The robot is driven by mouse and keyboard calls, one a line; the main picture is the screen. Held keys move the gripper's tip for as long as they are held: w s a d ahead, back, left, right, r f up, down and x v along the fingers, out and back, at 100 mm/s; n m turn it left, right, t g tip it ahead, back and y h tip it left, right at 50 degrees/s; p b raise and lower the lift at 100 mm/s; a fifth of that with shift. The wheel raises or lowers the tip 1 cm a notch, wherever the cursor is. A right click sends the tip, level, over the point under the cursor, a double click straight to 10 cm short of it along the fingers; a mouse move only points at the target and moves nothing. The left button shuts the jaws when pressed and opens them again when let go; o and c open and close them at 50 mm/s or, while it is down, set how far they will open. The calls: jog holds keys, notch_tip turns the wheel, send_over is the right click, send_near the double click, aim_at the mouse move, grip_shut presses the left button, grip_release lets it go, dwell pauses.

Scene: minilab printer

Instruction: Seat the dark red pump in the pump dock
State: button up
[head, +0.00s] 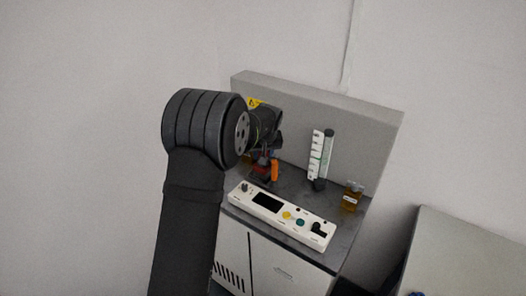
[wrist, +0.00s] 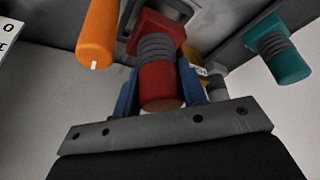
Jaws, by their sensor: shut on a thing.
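The dark red pump (wrist: 162,85) has a grey ribbed collar and a squarish red far end. It fills the middle of the wrist view, between the blue fingers of my gripper (wrist: 158,92), which are shut on it. In the head view my gripper (head: 263,166) is low over the left part of the bench, and the pump is mostly hidden by my arm and gripper. A grey frame-like part (wrist: 178,8) shows just beyond the pump's far end; I cannot tell whether it is the pump dock or whether the pump touches it.
An orange cylinder (wrist: 97,36) is close left of the pump, and also shows in the head view (head: 274,171). A teal ribbed piece (wrist: 283,55) is at right. A white control panel (head: 279,216) lines the bench front. A white strip (head: 317,153) and amber bottle (head: 351,197) stand right.

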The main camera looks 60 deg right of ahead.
jog(key=shift+f, duration=0.4)
jog(key=shift+f, duration=0.1)
jog(key=shift+f, duration=0.65)
jog(key=o, duration=1.3)
